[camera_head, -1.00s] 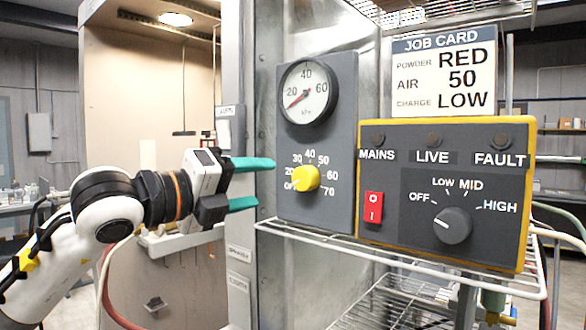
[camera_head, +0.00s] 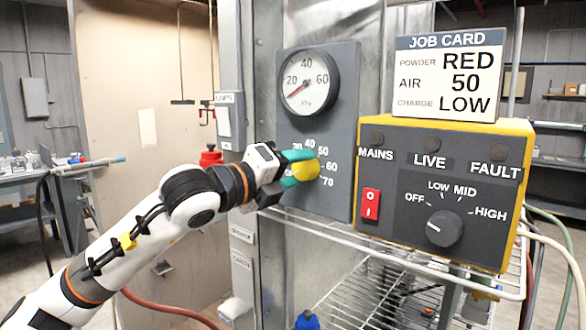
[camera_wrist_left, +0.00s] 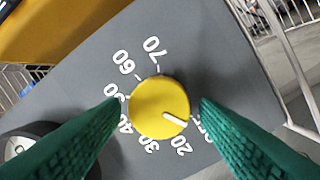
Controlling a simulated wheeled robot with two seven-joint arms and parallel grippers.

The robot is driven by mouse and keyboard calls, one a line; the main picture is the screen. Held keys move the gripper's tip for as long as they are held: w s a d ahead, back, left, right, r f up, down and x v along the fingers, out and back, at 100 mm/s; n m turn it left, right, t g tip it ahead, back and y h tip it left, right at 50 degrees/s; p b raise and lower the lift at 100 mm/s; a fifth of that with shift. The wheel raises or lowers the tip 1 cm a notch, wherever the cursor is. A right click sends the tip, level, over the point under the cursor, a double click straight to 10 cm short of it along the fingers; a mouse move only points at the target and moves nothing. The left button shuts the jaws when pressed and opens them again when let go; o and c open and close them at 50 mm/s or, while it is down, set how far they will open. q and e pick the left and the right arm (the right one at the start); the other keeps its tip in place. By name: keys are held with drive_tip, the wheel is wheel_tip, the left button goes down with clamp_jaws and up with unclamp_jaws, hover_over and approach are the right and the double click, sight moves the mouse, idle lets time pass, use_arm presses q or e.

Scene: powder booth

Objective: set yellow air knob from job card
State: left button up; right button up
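The job card (camera_head: 448,78) reads powder RED, air 50, charge LOW. The yellow air knob (camera_head: 306,170) sits on a grey panel (camera_head: 338,110) below a round kPa gauge (camera_head: 308,82), whose needle points low, at the lower left. My left gripper (camera_head: 300,168) is at the knob. In the left wrist view, its green fingers stand open on both sides of the knob (camera_wrist_left: 158,104), with narrow gaps visible. The knob's white pointer is turned toward the OFF end, near OFF and 20. The 50 mark is partly covered by a finger there. My right gripper is not in view.
The yellow-edged control box (camera_head: 440,190) on the right has a red switch (camera_head: 371,203) and a charge knob (camera_head: 444,228) pointing near OFF. A wire shelf (camera_head: 420,270) runs below. A red-topped object (camera_head: 210,156) shows behind my left arm.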

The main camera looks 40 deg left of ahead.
use_arm(q)
drive_tip(key=c, duration=0.8)
drive_tip(key=shift+o, duration=0.2)
